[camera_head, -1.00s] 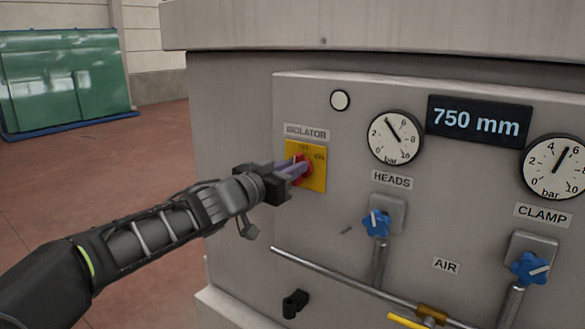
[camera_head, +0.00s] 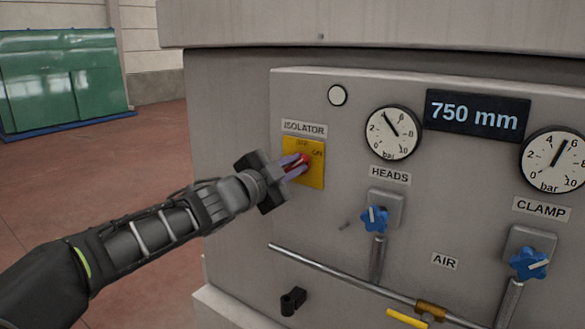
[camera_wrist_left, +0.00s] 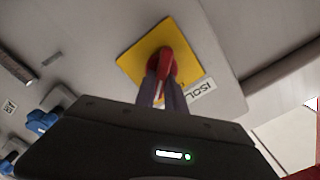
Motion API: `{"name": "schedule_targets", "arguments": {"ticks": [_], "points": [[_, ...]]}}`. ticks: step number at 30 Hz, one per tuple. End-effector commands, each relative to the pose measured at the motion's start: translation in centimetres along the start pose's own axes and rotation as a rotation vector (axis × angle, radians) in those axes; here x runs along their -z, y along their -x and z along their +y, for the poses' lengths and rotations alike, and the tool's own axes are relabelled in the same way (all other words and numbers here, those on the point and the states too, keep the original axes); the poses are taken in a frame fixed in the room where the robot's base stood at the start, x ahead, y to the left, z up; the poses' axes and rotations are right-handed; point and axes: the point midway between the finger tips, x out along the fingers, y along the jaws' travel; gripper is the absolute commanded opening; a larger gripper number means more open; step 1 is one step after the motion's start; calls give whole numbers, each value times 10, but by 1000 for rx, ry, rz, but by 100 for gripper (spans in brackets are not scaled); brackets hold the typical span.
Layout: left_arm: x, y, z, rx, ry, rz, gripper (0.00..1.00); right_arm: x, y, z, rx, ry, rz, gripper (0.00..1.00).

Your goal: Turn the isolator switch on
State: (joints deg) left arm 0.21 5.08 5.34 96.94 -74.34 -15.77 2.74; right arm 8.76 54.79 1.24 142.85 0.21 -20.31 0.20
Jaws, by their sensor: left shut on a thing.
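The isolator switch is a red handle (camera_head: 304,161) on a yellow plate (camera_head: 317,175) with OFF and ON marks, below the ISOLATOR label on the grey machine panel. My left gripper (camera_head: 298,165) is shut on the red handle, and its wrist is rolled, with the fingers tilted. The handle points up toward the right, toward the ON mark. In the left wrist view, the fingers (camera_wrist_left: 161,88) hold the red handle (camera_wrist_left: 167,62) in front of the yellow plate (camera_wrist_left: 190,48). The fingers hide part of the handle. My right gripper is not in view.
Blue knobs for HEADS (camera_head: 375,219) and CLAMP (camera_head: 529,263) stick out to the right. A metal pipe (camera_head: 330,270) with a yellow lever (camera_head: 407,319) runs below. A black fitting (camera_head: 292,301) protrudes lower down. Green glass sheets (camera_head: 65,80) stand at the far left; the floor between is clear.

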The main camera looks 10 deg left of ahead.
Motion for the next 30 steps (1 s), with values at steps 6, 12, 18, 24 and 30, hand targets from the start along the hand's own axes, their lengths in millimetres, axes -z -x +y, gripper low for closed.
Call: {"name": "schedule_targets", "arguments": {"ticks": [6, 12, 18, 24, 30], "points": [[0, 0, 2, -1, -126, 0, 0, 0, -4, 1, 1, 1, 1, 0], [0, 0, 2, -1, -182, 0, 0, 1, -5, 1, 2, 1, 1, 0], [0, 0, 3, -1, -196, 0, 0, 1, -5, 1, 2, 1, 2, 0], [0, 0, 3, -1, -196, 0, 0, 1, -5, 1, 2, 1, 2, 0], [0, 0, 3, -1, -195, 0, 28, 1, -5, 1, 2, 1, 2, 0]]}}
